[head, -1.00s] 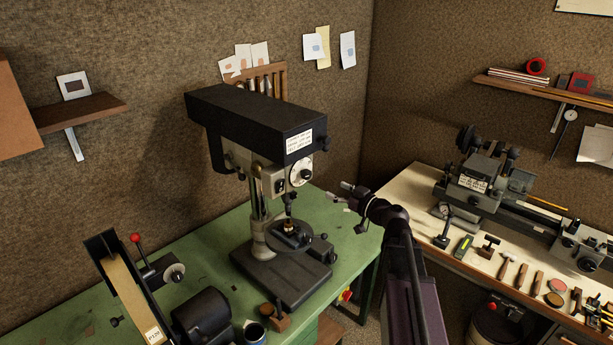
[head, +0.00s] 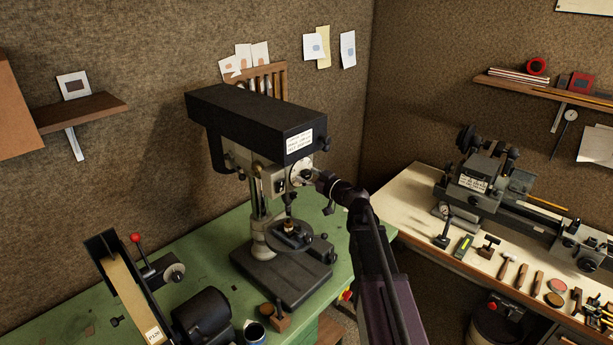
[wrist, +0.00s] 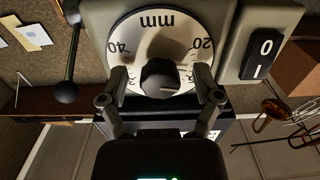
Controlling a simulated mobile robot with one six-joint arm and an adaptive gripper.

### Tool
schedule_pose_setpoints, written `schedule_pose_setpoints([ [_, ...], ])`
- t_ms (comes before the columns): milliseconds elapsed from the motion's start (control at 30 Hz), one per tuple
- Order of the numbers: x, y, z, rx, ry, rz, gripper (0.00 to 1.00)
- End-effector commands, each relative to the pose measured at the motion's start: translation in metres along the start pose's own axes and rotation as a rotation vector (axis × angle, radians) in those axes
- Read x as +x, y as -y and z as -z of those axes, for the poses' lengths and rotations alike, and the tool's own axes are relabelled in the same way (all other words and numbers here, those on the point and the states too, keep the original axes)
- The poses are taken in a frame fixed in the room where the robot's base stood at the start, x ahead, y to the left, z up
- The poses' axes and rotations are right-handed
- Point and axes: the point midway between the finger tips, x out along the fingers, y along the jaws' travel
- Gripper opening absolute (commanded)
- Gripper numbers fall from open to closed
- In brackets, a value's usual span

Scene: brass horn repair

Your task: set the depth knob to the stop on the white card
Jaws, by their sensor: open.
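The drill press (head: 240,115) stands on the green bench, with a white card (head: 299,141) on its dark head. The print on the card is too small to read. The round white depth dial (head: 299,172) is below the card. In the wrist view the dial (wrist: 133,27) shows "mm", 40 at left and 20 at right, with the black depth knob (wrist: 160,77) at its middle. My gripper (wrist: 160,98) is open, its fingertips on either side of the knob and apart from it. In the head view my gripper (head: 318,177) is at the dial's right edge. The lower scale is partly hidden.
A black rocker switch marked O and I (wrist: 262,54) sits right of the dial in the wrist view. A lever with a black ball (wrist: 66,91) is at left. The drill table (head: 290,240) is below. A lathe (head: 480,190) stands on the right bench.

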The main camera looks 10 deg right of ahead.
Motion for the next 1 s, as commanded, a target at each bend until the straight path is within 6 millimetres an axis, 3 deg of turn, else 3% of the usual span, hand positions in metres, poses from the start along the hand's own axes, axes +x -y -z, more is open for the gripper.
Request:
schedule_pose_setpoints([
  [333, 0.0021, 0.0001, 0.0000, 0.000, 0.000, 0.000, 0.82],
  [367, 0.0020, 0.0001, 0.0000, 0.000, 0.000, 0.000, 0.76],
  [600, 0.0025, 0.0007, 0.0000, 0.000, 0.000, 0.001, 0.05],
  [633, 0.0027, 0.0011, 0.0000, 0.000, 0.000, 0.001, 0.00],
  [1000, 0.0033, 0.0015, 0.0002, 0.029, -0.001, 0.003, 0.00],
])
